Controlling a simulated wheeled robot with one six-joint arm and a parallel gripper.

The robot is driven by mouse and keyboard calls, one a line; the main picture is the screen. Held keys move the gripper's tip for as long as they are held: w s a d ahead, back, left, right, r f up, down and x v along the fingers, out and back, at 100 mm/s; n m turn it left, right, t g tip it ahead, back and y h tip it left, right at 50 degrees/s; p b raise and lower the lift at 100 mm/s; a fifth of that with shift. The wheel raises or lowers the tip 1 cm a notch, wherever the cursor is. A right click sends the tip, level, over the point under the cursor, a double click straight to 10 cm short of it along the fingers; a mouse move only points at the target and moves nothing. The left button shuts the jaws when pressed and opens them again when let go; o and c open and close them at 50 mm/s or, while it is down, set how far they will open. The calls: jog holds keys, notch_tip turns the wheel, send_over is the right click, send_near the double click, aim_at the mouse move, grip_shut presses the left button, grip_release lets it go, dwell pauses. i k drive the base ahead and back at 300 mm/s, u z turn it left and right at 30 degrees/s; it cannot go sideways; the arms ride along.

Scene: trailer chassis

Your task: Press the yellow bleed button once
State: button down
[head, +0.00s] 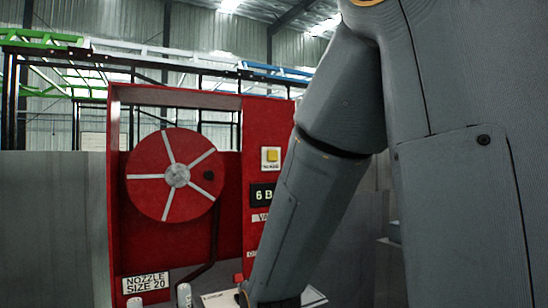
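My arm comes down from the upper right across the right of the picture to the bottom edge. My gripper is not visible; the lower end of the arm is cut off by the bottom edge.
The red cabinet (128,200) holds a red reel (150,185) with white spokes. A dark display reading "6 B" (263,195) is below the button, partly near my arm. A "NOZZLE SIZE 20" sign (146,282) and white cylindrical tops (184,294) are at the bottom.

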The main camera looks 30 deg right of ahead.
aim_at(272, 155)
jog(key=k, duration=0.65)
jog(key=z, duration=0.35)
jog(key=i, duration=1.25)
jog(key=z, duration=0.7)
